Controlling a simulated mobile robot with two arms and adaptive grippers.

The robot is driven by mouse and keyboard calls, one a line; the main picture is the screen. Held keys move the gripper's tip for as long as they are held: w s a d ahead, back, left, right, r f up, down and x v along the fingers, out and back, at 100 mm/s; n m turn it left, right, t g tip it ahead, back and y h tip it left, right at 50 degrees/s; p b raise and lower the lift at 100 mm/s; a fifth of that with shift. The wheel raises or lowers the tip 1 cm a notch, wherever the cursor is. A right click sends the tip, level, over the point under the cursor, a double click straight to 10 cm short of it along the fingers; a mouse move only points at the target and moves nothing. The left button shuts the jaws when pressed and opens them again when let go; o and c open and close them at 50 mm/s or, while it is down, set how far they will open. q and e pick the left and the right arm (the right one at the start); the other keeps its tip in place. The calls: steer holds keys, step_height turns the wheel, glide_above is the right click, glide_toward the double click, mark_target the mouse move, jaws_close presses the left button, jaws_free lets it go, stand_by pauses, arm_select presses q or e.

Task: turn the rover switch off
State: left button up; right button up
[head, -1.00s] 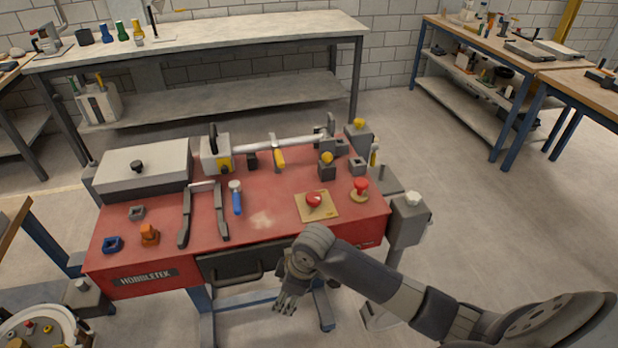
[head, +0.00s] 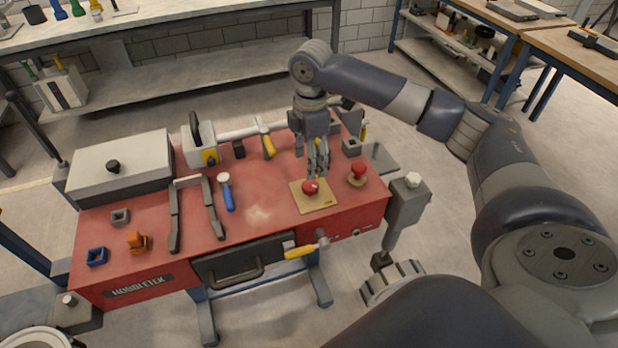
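A red mushroom-shaped button (head: 311,187) sits on a tan square plate (head: 322,203) on the red bench top. A second red knob (head: 358,171) stands on a round base to its right. I cannot tell from labels which one is the rover switch. My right gripper (head: 317,172) points down just above and behind the button on the plate, its fingers close together. I cannot tell whether they touch the button or whether they are fully shut. My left gripper is out of view.
The red bench (head: 262,185) also holds a grey lidded box (head: 120,165), a blue-handled hammer (head: 227,192), a black-handled frame tool (head: 175,215) and a clamp bar (head: 240,130). A yellow-handled lever (head: 303,250) sticks out at the front edge, beside the drawer (head: 240,262).

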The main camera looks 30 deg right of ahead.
mark_target(310, 185)
step_height(310, 185, down, 8)
steer(key=shift+f+p, duration=0.2)
steer(key=shift+p, duration=0.3)
steer(key=c, duration=1.1)
